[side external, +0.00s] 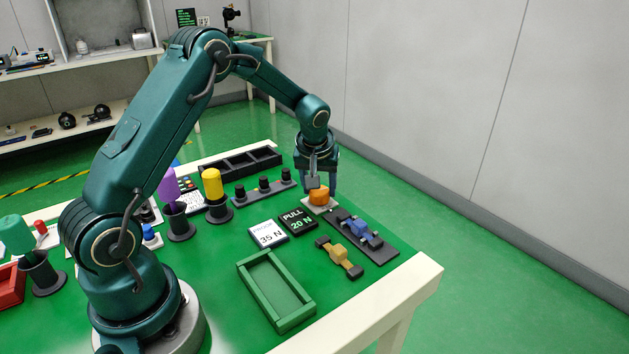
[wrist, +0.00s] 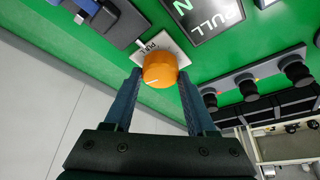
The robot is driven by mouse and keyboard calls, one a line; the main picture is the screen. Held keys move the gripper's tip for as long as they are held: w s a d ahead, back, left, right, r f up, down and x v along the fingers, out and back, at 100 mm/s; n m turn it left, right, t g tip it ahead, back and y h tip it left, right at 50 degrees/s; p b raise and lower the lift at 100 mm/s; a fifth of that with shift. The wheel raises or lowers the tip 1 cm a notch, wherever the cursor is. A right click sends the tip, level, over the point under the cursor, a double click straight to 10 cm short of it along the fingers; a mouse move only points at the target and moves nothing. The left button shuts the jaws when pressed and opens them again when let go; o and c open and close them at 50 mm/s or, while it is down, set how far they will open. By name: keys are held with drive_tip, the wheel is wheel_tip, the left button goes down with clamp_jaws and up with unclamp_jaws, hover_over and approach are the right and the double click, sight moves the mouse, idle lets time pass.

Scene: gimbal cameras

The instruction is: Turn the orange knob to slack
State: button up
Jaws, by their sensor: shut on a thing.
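The orange knob (side external: 319,198) sits on a small pale plate (side external: 317,207) towards the far right of the green table. The knob also shows in the wrist view (wrist: 160,69), with a short pale line on its near face. The plate (wrist: 172,43) carries dark lettering that seems to read PULL, partly hidden by the knob. My gripper (side external: 319,186) points down over the knob. In the wrist view my gripper (wrist: 159,76) has one finger on each side of the knob and is shut on it.
A black PULL 20 N display (side external: 297,221) and a white 35 N card (side external: 268,234) lie to the left. A blue slider on a dark base (side external: 362,233) and a tan clamp (side external: 339,257) lie nearer. A row of black knobs (side external: 264,187) stands behind. A green tray (side external: 276,290) is in front.

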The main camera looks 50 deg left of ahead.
sight(322, 191)
drive_tip(key=n+g, duration=0.1)
drive_tip(key=n, duration=0.2)
drive_tip(key=n+g+y, duration=0.1)
drive_tip(key=n, duration=0.2)
drive_tip(key=shift+w+d, duration=0.15)
drive_tip(key=shift+w, duration=0.05)
drive_tip(key=n+g, duration=0.2)
drive_tip(key=n, duration=0.3)
drive_tip(key=shift+w+n, duration=0.1)
drive_tip(key=shift+n, duration=0.3)
drive_tip(key=shift+n+g, duration=0.3)
drive_tip(key=shift+n, duration=0.1)
drive_tip(key=o, duration=1.4)
drive_tip(key=shift+c, duration=0.2)
drive_tip(key=shift+r, duration=0.1)
drive_tip(key=shift+r, duration=1.9)
drive_tip(key=s+a+r, duration=0.7)
drive_tip(key=s+a, duration=0.1)
drive_tip(key=shift+s, duration=0.3)
